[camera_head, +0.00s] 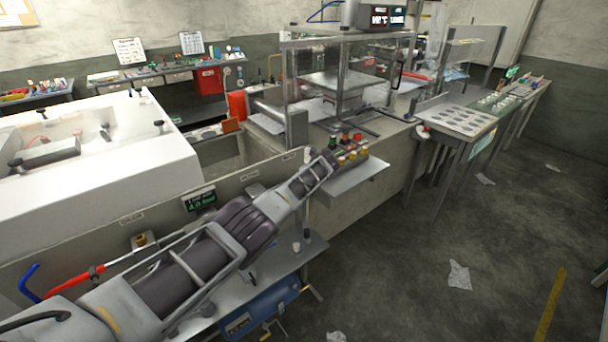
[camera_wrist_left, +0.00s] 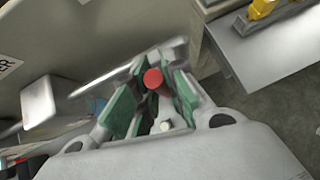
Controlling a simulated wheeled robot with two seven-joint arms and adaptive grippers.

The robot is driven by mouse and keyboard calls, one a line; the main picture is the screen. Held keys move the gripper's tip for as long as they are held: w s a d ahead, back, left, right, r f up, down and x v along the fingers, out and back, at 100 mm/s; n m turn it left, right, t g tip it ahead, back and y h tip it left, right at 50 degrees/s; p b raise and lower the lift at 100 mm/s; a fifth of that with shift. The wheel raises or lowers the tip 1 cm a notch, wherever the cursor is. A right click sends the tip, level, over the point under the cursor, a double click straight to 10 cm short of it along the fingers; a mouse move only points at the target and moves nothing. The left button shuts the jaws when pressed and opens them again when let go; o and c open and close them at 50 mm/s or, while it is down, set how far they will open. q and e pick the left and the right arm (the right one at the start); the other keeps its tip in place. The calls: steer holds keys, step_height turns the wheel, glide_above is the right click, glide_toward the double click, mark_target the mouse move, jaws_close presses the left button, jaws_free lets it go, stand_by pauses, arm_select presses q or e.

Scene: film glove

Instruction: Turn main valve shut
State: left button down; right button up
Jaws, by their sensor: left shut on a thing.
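My left arm reaches across the head view from the lower left, and my left gripper (camera_head: 322,165) is over the bench's front edge, beside a small button panel. In the left wrist view, the gripper's green-padded fingers (camera_wrist_left: 152,98) are closed around a small part with a round red end (camera_wrist_left: 153,79). A pale bar runs behind the fingers, and I cannot tell whether it joins the red part. The fingers hide most of what they hold, so I cannot tell whether it is the main valve's handle. My right gripper is not in view.
The button panel (camera_head: 352,152) has red, yellow and green knobs above a metal shelf (camera_head: 345,185). A glass-sided machine (camera_head: 345,75) stands behind. The floor at right is mostly open, with paper scraps (camera_head: 459,275).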

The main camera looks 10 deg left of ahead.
arm_select(q)
steer(key=shift+f, duration=0.1)
stand_by(0.4)
steer(key=c, duration=1.5)
jaws_free()
steer(key=shift+o, duration=0.2)
steer(key=shift+s+d+r, duration=0.2)
steer(key=shift+d+r, duration=0.05)
steer(key=shift+r, duration=0.15)
steer(key=v, duration=1.1)
